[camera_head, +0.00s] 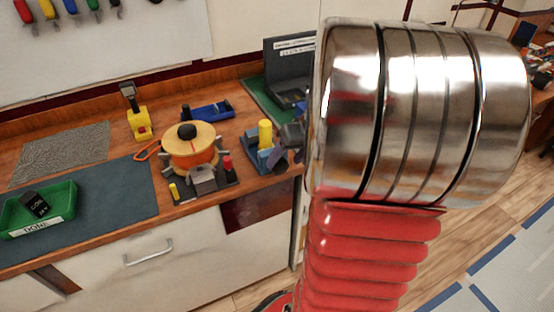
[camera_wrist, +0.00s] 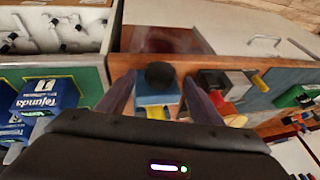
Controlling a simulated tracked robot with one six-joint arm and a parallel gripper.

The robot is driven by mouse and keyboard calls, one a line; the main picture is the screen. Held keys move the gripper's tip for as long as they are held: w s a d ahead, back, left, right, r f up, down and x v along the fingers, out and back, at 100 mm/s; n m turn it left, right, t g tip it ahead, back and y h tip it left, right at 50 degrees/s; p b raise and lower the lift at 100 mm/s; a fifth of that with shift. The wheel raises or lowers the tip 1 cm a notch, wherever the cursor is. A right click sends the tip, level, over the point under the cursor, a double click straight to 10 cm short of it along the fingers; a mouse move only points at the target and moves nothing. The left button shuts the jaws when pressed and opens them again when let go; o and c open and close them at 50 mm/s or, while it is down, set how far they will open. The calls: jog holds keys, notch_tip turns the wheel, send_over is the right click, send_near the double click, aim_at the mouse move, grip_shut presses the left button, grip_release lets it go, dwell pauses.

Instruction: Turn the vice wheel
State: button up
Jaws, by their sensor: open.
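The blue vice (camera_head: 254,154) stands near the bench's front edge in the head view, with an upright yellow cylinder on it. In the wrist view its blue body (camera_wrist: 157,92) lies between my fingers. A dark round part, apparently the vice wheel (camera_wrist: 160,74), sits at its bench-edge side, between the fingertips. My gripper (camera_wrist: 159,80) is open, with one finger on each side of the dark part. I cannot tell whether either finger touches it. In the head view my arm hides most of the gripper; only a dark part shows beside the vice.
An orange round pot-like object (camera_head: 190,158) with a black knob stands left of the vice. A grey block (camera_head: 203,180) with red and yellow posts is in front of it. A green tray (camera_head: 38,212) is far left. Blue boxes (camera_wrist: 45,98) lie left.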

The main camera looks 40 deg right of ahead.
aim_at(280, 166)
jog(key=shift+x, duration=1.5)
jog(key=c, duration=1.1)
